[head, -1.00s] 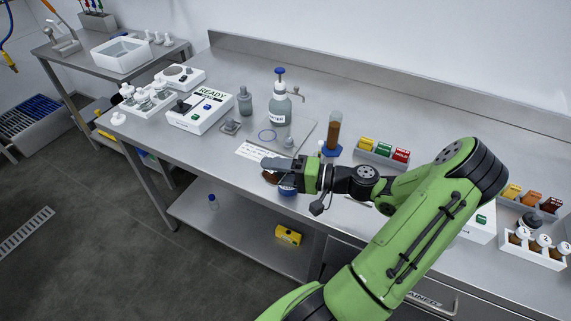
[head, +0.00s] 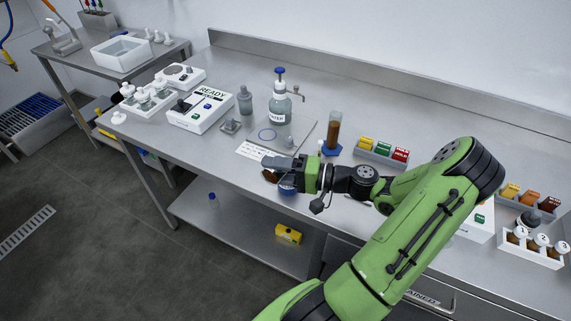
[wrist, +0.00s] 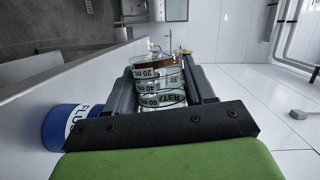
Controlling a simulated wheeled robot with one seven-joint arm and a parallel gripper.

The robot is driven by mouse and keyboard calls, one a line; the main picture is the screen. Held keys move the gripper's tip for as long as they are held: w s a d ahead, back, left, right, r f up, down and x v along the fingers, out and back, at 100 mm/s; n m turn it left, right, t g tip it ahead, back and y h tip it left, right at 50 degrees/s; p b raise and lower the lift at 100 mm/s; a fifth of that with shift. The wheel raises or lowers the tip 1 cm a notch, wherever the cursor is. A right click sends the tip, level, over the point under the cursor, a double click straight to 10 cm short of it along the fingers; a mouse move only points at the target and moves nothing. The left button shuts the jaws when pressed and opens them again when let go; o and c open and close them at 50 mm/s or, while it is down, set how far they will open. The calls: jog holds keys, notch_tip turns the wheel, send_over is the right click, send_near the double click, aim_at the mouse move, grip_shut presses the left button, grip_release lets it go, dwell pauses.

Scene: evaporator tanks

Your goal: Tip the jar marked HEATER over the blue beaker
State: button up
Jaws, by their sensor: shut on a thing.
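My gripper (head: 272,171) is shut on a clear glass jar (wrist: 160,88) with ml marks. Its label is partly hidden; the letters "ATER" show upside down in the wrist view. Brown liquid (wrist: 155,62) shows at the jar's far end, and a brown patch shows at my gripper in the head view. The jar looks tilted; how far I cannot tell. The blue beaker (wrist: 72,127), with the letters "FLU" showing, is beside my gripper on the left in the wrist view. In the head view the blue beaker (head: 287,190) is just below my gripper, mostly hidden by it.
A bottle with a blue cap (head: 279,105) stands behind my gripper. A tall brown-filled cylinder on a blue base (head: 333,135) is to its right. A rack of coloured packs (head: 382,150) lies farther right. A READY box (head: 201,108) is at left. The bench's front edge is close.

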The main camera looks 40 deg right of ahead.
jog(key=shift+d+r+m+t+p, duration=0.15)
jog(key=shift+r+m+t+p, duration=0.2)
jog(key=shift+m+p, duration=0.75)
dwell(1.8)
jog(key=shift+n, duration=0.3)
dwell(0.6)
jog(key=shift+a+f+n+g+h+b, duration=0.15)
jog(key=shift+f+n+g+b, duration=0.25)
jog(key=shift+n, duration=0.35)
jog(key=shift+a+f+n+g+h+b, duration=0.15)
jog(key=shift+f+n+b, duration=0.25)
jog(key=shift+n+b, duration=0.25)
jog(key=shift+a+f+n+h+b, duration=0.1)
jog(key=shift+f+n+h+b, duration=0.35)
jog(key=shift+n+b, duration=0.5)
jog(key=shift+f+n+g+h+b, duration=0.25)
jog(key=shift+f+n+h+b, duration=0.15)
jog(key=shift+n+b, duration=0.5)
jog(key=shift+f+n+g+h+b, duration=0.3)
jog(key=shift+n+h+b, duration=0.25)
jog(key=shift+b, duration=0.55)
jog(key=shift+d+f+n+b, duration=0.2)
jog(key=shift+f+n+b, duration=0.25)
jog(key=shift+b, duration=0.35)
jog(key=shift+r, duration=0.2)
jog(key=shift+r+n+h, duration=0.1)
jog(key=shift+n+h, duration=0.15)
jog(key=shift+h, duration=0.05)
